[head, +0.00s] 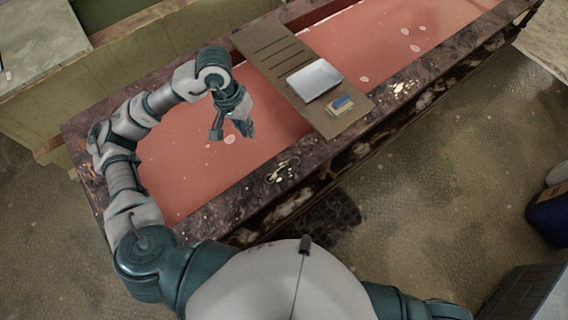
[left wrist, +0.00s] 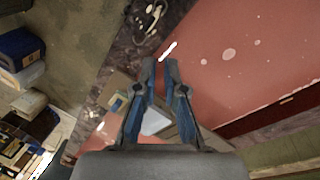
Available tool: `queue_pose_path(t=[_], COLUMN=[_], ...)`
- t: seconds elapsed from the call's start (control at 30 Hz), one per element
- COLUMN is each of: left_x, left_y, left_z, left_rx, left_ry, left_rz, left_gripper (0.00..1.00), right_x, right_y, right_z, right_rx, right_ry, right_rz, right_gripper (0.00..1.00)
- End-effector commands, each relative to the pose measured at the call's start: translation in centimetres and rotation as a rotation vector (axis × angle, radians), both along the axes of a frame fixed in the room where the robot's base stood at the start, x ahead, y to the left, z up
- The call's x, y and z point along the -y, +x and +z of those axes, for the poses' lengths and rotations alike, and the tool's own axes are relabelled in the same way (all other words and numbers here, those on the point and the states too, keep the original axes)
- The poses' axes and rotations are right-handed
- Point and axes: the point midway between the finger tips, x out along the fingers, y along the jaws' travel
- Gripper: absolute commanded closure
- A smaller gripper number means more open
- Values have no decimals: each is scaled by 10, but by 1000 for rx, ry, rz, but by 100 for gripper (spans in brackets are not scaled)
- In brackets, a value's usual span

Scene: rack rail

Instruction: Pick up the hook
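I cannot clearly make out a hook. A small dark-and-pale shape (head: 283,170) lies on the near rim of the red-floored trough and may be the hook or just worn paint. A similar shape (left wrist: 150,18) shows at the top of the left wrist view, beyond the fingertips. My left gripper (head: 232,130) hangs over the red surface (head: 200,170), to the left of and above that shape in the head view. In the left wrist view, its blue-sided fingers (left wrist: 160,65) are apart with nothing between them. My right gripper is out of view.
A brown slotted board (head: 300,75) spans the trough, bearing a white tray (head: 314,80) and a small blue-and-yellow block (head: 341,104). The dark worn rim (head: 225,208) edges the trough. A blue container (head: 550,215) stands on the floor at right. Much of the red surface is bare.

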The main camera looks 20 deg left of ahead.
Motion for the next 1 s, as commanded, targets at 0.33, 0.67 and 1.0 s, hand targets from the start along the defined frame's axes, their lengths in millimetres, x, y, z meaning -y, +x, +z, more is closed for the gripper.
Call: queue_pose_path(t=[0.33, 0.67, 1.0], left_x=[4, 2, 16], left_y=[3, 1, -2], left_z=[-55, -95, -164], left_rx=[-5, -11, -16], left_ry=[3, 1, 0], left_rz=[-1, -1, -2], left_gripper=[91, 91, 91], right_x=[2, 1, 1], right_y=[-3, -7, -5], right_z=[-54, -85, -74], right_rx=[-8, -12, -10], right_ry=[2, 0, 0], right_rz=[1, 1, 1], right_gripper=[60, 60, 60])
